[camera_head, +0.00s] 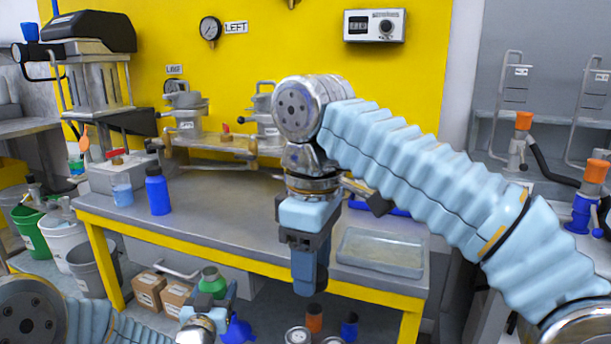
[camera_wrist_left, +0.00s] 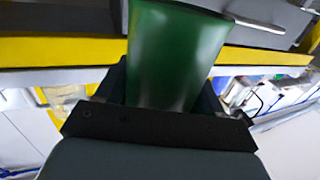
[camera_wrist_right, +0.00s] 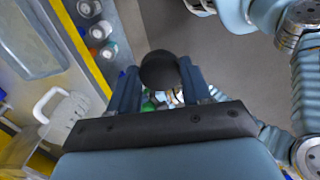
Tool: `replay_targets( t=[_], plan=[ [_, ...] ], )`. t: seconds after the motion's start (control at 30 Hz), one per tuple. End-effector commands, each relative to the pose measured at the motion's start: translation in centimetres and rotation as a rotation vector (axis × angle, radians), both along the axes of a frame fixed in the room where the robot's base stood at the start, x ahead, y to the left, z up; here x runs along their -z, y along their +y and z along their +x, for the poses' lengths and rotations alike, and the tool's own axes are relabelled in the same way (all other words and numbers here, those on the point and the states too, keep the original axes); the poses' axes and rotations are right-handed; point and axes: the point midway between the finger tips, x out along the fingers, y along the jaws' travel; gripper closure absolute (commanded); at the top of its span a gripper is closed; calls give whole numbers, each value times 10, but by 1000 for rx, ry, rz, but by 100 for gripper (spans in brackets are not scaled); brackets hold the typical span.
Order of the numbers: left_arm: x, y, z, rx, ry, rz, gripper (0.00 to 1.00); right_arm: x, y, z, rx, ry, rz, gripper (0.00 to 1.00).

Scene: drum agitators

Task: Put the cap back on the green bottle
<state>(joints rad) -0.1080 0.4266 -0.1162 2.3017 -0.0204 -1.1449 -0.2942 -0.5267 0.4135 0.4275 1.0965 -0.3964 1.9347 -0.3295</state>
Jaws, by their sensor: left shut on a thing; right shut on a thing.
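The green bottle (camera_head: 212,283) is held low in front of the table by my left gripper (camera_head: 228,305), which is shut on it. Its green body (camera_wrist_left: 175,55) fills the space between the fingers in the left wrist view. My right gripper (camera_head: 309,285) points down, above and to the right of the bottle. In the right wrist view it is shut on a round black cap (camera_wrist_right: 160,70) at its fingertips. The cap is hidden in the head view. A bit of green (camera_wrist_right: 149,106) shows beyond the cap, between the fingers. Bottle and cap are apart.
The grey table (camera_head: 215,235) with a yellow edge lies behind my grippers. It carries a clear tray (camera_head: 381,253), a blue bottle (camera_head: 158,192) and a beaker (camera_head: 122,192). Cardboard boxes (camera_head: 149,288), a blue funnel (camera_head: 237,331) and several small containers (camera_head: 314,318) are lower down.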

Motion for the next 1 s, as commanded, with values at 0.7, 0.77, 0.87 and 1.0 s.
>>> replay_targets(
  t=[0.7, 0.77, 0.87, 1.0],
  plan=[
    [42, -1, -5, -23, -5, -1, 87, 128, -67, 32, 396, 5, -5, 79],
    [42, -1, -4, -23, -5, -1, 87, 157, -82, 38, 483, 7, -6, 79],
    [41, -1, -4, -23, -5, -1, 87, 206, -107, 51, 638, 8, -8, 80],
    [41, -1, -4, -23, -5, -1, 87, 274, -141, 68, 848, 9, -9, 80]
  ],
)
